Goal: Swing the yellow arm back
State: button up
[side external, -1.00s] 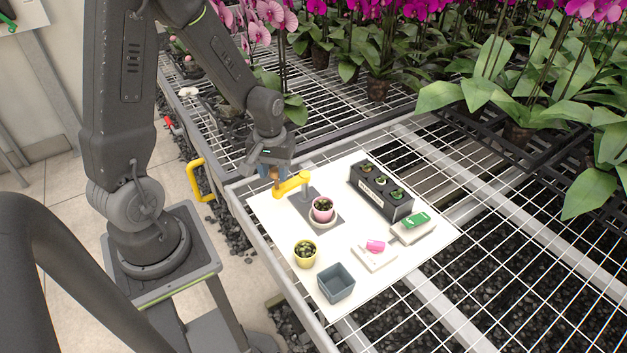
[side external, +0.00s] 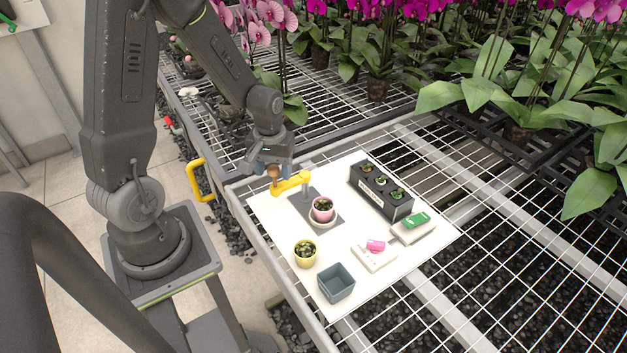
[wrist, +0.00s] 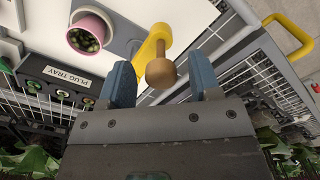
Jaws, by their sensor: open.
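The yellow arm (side external: 291,185) reaches out from a grey post (side external: 307,178) on the white board, towards the board's left edge. It also shows in the wrist view (wrist: 151,44). A round wooden knob (wrist: 161,72) stands at its outer end. My gripper (wrist: 163,82) is open, with one blue finger on each side of the knob. Gaps show between the fingers and the knob in the wrist view. In the side view my gripper (side external: 272,173) is low over the arm's outer end. A pink pot (side external: 322,208) with a plant stands on a saucer, clear of the arm.
A black plug tray (side external: 381,195) stands at the back of the white board (side external: 281,225). A yellow pot (side external: 305,253), a grey square pot (side external: 336,284), a pink item on a white block (side external: 376,247) and a green-labelled item (side external: 415,222) stand nearer the front and right.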

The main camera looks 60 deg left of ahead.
jog(key=shift+r, duration=0.1)
jog(key=shift+r, duration=3.45)
jog(key=shift+d+r, duration=0.2)
jog(key=s+d+r+m+t, duration=0.2)
jog(key=s+d+r+m, duration=0.2)
jog(key=d+r, duration=0.2)
jog(key=s+d+r+m+t, duration=0.3)
jog(key=s+d+r+m, duration=0.1)
jog(key=d+r, duration=0.3)
jog(key=shift+s+d+r+m+t, duration=0.2)
jog(key=shift+s+r+m+t, duration=0.25)
jog(key=shift+r, duration=0.3)
